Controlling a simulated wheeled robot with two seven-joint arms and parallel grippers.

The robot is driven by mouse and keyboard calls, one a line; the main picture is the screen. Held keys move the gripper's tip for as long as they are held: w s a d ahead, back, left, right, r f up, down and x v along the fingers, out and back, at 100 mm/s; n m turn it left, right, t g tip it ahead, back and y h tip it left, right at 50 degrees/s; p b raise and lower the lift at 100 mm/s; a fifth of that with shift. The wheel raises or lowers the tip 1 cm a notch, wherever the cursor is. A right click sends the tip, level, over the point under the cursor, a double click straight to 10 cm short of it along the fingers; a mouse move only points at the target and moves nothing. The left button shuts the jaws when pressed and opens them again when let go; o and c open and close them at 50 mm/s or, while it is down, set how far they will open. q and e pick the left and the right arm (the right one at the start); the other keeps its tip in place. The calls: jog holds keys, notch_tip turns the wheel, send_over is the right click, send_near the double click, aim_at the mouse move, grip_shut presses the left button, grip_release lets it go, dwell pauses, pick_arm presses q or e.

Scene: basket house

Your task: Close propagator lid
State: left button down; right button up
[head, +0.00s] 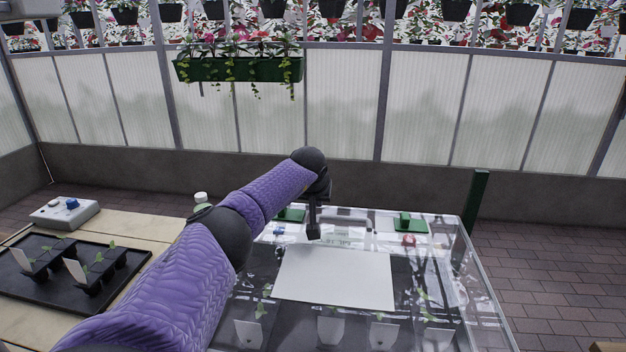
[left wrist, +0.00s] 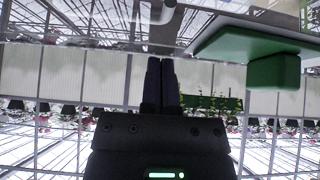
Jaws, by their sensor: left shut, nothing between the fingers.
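The clear propagator lid (head: 462,240) spreads over seedlings and white labels at the lower middle of the head view. I cannot tell whether its edges are fully seated. Green vent pieces (head: 405,223) sit near its far edge, and a white sheet (head: 335,277) shows on or under it. My left gripper (head: 313,233) is shut and empty, pointing down at the lid's far part between the green pieces. In the left wrist view its fingers (left wrist: 160,82) are together, near the clear panel, with a green piece (left wrist: 262,55) to the right. Contact with the lid is unclear. My right gripper is out of view.
A black tray (head: 120,290) of seedling pots and a grey control box (head: 64,212) stand on the bench at left. A white-capped bottle (head: 201,201) is partly behind my arm. A green post (head: 477,200) rises at the lid's far right corner. Brick floor lies right.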

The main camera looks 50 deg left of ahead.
pick_arm(q)
jog(key=shift+s+d+f, duration=0.15)
jog(key=shift+s+f, duration=0.05)
jog(key=shift+f, duration=0.4)
jog(key=shift+r+p, duration=0.45)
jog(key=shift+r, duration=0.05)
jog(key=p+v, duration=0.2)
jog(key=v, duration=0.7)
jog(key=shift+r, duration=0.4)
